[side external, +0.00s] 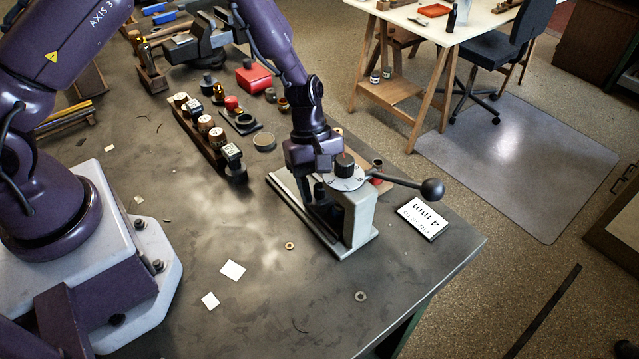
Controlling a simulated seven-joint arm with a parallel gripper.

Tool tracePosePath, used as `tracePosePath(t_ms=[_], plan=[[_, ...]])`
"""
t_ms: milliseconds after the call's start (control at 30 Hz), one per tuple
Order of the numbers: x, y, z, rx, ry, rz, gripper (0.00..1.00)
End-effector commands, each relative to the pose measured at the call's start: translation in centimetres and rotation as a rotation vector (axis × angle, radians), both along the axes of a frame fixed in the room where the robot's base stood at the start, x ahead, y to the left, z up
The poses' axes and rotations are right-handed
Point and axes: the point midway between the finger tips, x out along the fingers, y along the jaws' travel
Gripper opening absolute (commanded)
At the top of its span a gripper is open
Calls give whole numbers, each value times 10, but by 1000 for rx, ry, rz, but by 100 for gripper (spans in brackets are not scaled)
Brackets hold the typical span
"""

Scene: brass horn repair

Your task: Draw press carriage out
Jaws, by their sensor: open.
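The press (358,215) stands near the right edge of the bench, a pale grey upright on a long base rail (288,194). A round white dial with a dark knob sits on its top. A lever with a black ball end (431,189) sticks out to the right. My gripper (318,190) is down over the rail, just left of the upright, and is open. Its fingers and the press carriage beneath are dark and partly hidden behind the dial and upright, so I cannot tell whether they touch.
A vise (195,42) and red box (253,77) are farther back. The bench in front holds washers and paper squares (233,270), otherwise mostly clear.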

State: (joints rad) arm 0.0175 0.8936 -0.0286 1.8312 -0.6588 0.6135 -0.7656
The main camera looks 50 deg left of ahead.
Motion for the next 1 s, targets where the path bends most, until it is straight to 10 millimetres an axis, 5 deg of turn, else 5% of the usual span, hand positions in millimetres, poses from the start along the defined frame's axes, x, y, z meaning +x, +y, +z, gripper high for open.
tracePosePath(t_ms=[133,367,567,1000], plan=[[0,0,0,0,0,-1,48],[0,0,0,0,0,-1,0],[0,6,0,1,-1,1,0],[0,99,0,2,0,3,0]])
